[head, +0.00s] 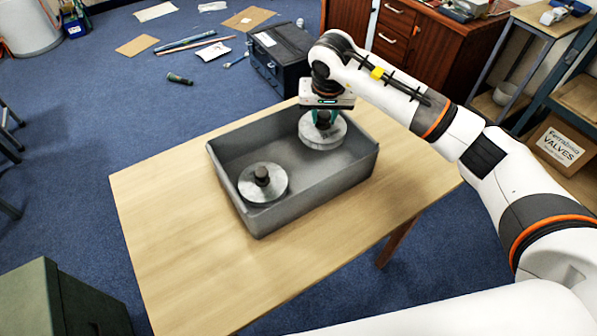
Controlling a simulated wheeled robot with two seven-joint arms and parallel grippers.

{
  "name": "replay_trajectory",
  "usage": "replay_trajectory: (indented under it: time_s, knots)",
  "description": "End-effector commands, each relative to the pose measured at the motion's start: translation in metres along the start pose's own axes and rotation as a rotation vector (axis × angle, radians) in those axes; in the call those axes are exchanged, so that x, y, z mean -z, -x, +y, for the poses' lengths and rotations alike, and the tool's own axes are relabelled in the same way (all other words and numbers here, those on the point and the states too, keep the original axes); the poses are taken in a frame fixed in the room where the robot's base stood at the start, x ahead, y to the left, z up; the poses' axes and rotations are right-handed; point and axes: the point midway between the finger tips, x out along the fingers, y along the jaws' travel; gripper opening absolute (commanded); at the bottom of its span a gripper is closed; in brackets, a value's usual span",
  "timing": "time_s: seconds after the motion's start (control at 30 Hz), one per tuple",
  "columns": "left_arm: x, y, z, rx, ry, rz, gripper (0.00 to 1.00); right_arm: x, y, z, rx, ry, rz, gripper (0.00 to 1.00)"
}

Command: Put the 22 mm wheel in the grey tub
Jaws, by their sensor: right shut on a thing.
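The grey tub (222,179) stands on a wooden table. One silver wheel with a dark hub (252,187) lies flat in the left part of the tub. A second silver wheel (321,138) is in or just above its right back part. My right gripper (324,118) reaches down from above and is shut on this second wheel at its dark hub. I cannot tell whether this wheel touches the tub floor. No size marking is readable on either wheel. My left gripper is not in view.
The wooden table (180,235) is bare around the tub. A black case (280,55) stands on the floor behind it. A dark green cabinet (60,305) is at the lower left. A wooden drawer unit (440,55) and a cardboard box (556,146) stand at the right.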

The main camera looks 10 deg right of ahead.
Motion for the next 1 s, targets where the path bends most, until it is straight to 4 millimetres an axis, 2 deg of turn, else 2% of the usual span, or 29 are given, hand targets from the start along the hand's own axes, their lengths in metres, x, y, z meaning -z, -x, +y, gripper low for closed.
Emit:
replay_trajectory:
  time_s: [0.2, 0.3, 0.47, 0.7, 0.87, 0.9, 1.0]
  knots:
    - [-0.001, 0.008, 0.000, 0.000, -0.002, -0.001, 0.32, 0.011, -0.038, 0.000, 0.001, -0.002, 0.006, 0.00]
    - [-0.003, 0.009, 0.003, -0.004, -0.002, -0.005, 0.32, 0.014, -0.050, 0.001, 0.000, -0.002, 0.004, 0.00]
    - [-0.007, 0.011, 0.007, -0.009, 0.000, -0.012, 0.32, 0.017, -0.061, 0.000, 0.001, -0.001, 0.003, 0.00]
    - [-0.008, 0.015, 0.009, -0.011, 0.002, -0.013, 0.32, 0.025, -0.090, 0.000, 0.000, -0.002, 0.002, 0.00]
    - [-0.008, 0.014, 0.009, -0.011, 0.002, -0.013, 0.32, 0.025, -0.091, 0.000, 0.001, -0.001, 0.001, 0.00]
    - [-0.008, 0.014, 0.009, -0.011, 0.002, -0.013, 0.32, 0.026, -0.092, 0.000, 0.002, -0.001, 0.003, 0.32]
    - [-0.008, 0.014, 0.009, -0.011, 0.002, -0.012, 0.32, 0.026, -0.092, 0.000, 0.002, -0.001, 0.003, 0.48]
